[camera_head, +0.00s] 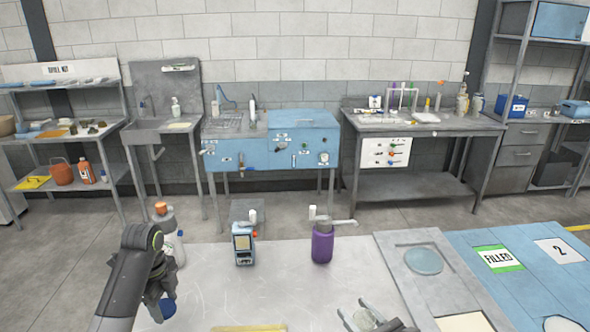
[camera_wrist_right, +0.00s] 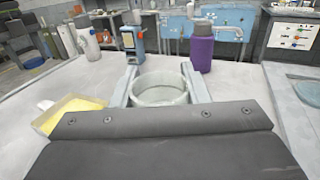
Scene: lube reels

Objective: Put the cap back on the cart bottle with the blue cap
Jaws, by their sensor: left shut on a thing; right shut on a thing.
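My left gripper (camera_head: 160,288) points down at the left of the pale worktop. It is shut on a small round blue piece that looks like the blue cap (camera_head: 168,309), partly hidden by the fingers. A white bottle (camera_head: 180,250) stands just behind my left arm, partly covered by it; I cannot tell whether its top is open. My right gripper (camera_head: 368,318) is at the front of the worktop. In the right wrist view, its fingers are shut around a clear, round, open-topped glass vessel (camera_wrist_right: 160,90).
A purple bottle with a white spout (camera_head: 322,245) and a blue-grey device with a screen (camera_head: 243,246) stand at the worktop's back. A yellow-filled tray (camera_wrist_right: 75,112) lies left of my right gripper. A grey plate with a round dish (camera_head: 423,260) lies at right.

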